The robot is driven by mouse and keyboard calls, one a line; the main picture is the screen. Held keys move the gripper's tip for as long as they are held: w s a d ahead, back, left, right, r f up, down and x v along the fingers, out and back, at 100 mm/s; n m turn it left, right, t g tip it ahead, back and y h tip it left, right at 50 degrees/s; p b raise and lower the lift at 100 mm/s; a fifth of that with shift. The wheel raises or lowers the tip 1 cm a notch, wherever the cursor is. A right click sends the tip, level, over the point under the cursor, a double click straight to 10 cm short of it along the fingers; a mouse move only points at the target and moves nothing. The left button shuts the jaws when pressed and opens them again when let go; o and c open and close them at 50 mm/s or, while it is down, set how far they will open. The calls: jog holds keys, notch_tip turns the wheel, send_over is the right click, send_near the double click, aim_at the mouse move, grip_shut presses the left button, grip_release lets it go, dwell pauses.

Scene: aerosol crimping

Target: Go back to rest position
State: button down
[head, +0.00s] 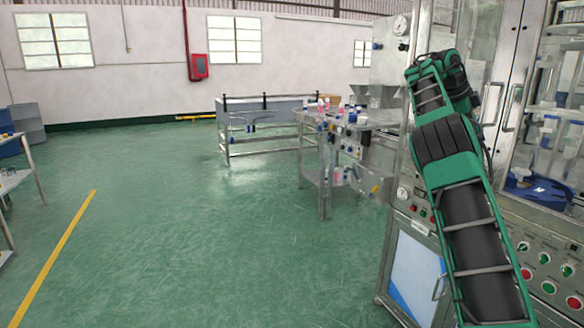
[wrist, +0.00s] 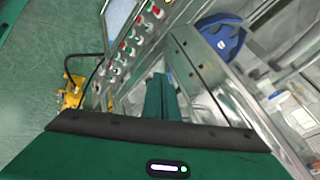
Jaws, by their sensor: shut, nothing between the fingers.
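My arm (head: 460,210) rises green and black along the right side of the head view, in front of the steel machine. Its far end bends near the machine's upper doors, and I cannot make out the fingers there. In the wrist view my gripper (wrist: 160,88) shows as two green fingers close together, shut and empty. It points toward the steel machine front, which lies beyond the fingertips. No object is held.
The steel machine (head: 408,245) has a control panel (head: 548,268) with coloured buttons, glass doors and a blue part (head: 540,190) inside. A steel bench (head: 318,183) with bottles stands mid-scene. A shelf (head: 18,178) stands at the left edge. Green floor (head: 170,230) is clear between.

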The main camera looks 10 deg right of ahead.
jog(key=s+f+n+y, duration=0.2)
jog(key=s+f+n, duration=0.15)
jog(key=s, duration=0.75)
jog(key=s+f+n+y, duration=0.2)
jog(key=s+n, duration=0.2)
jog(key=s, duration=0.7)
jog(key=s+a+f+n+y, duration=0.1)
jog(key=s+a+f+n, duration=0.5)
jog(key=s+a+f, duration=0.3)
jog(key=s+a+f+n+y, duration=0.2)
jog(key=s+a+f+n, duration=0.5)
jog(key=s+a, duration=0.9)
notch_tip(320, 180, down, 3)
jog(key=shift+s+a+r, duration=0.1)
jog(key=shift+s+a, duration=0.1)
jog(key=shift+s, duration=0.15)
jog(key=shift+w+d+f, duration=0.1)
jog(key=shift+w+f, duration=0.2)
jog(key=shift+w, duration=0.3)
